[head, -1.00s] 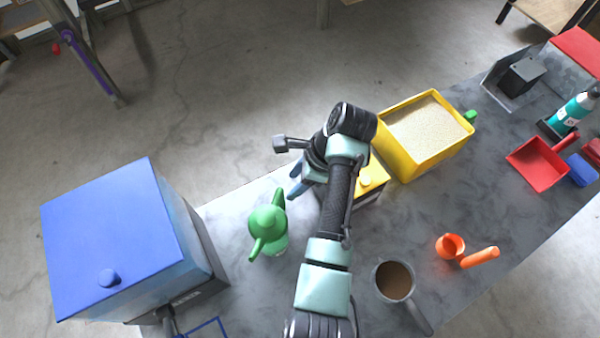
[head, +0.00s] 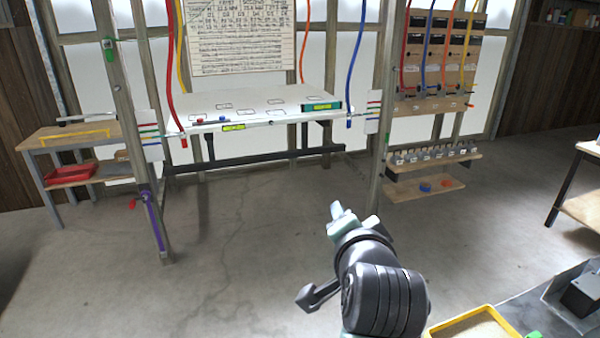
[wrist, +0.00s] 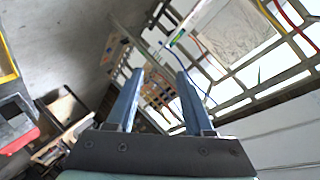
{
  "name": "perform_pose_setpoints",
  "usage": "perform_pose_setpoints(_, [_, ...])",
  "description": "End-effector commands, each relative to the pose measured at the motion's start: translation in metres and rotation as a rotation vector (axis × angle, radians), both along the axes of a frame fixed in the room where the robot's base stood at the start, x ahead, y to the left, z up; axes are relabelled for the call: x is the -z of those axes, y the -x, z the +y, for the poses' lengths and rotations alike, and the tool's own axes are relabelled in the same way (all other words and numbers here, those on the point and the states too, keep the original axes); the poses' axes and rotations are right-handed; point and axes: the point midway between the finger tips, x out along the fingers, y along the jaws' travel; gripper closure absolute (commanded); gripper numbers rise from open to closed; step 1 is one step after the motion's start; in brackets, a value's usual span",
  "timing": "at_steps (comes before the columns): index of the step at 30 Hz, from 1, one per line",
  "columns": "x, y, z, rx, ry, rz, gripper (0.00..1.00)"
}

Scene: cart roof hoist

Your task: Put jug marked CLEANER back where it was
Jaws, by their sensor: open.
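No jug marked CLEANER can be made out in either current view. My gripper (head: 340,215) is raised in the lower middle of the head view, pointing away over the open floor. In the wrist view, its two blue fingers (wrist: 160,75) stand apart with nothing between them.
A white-topped hoist table (head: 260,115) with small items hangs between posts, with coloured ropes. A wooden side table (head: 70,140) with a red tray (head: 70,173) is at left, shelves (head: 430,160) at right. A yellow sand bin (head: 475,325) is at bottom right. The concrete floor (head: 240,230) is clear.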

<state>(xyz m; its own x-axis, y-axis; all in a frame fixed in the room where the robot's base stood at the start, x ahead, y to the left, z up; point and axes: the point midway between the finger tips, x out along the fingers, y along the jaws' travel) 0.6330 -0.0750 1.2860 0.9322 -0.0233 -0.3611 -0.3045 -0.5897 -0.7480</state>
Motion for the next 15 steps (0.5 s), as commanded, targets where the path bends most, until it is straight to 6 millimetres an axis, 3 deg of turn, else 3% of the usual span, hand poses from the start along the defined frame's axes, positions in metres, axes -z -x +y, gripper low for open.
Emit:
perform_pose_setpoints(1, [-0.054, 0.006, 0.01, -0.027, 0.136, -0.159, 0.48])
perform_pose_setpoints(3, [-0.123, 0.024, 0.023, -0.038, 0.324, -0.366, 0.48])
perform_pose_setpoints(6, [-0.207, 0.066, 0.042, -0.008, 0.565, -0.628, 0.48])
perform_pose_setpoints(10, [-0.282, 0.129, 0.062, 0.078, 0.798, -0.884, 0.48])
perform_pose_setpoints(12, [-0.306, 0.157, 0.068, 0.125, 0.878, -0.975, 0.48])
perform_pose_setpoints(15, [-0.326, 0.183, 0.074, 0.175, 0.949, -1.052, 0.48])
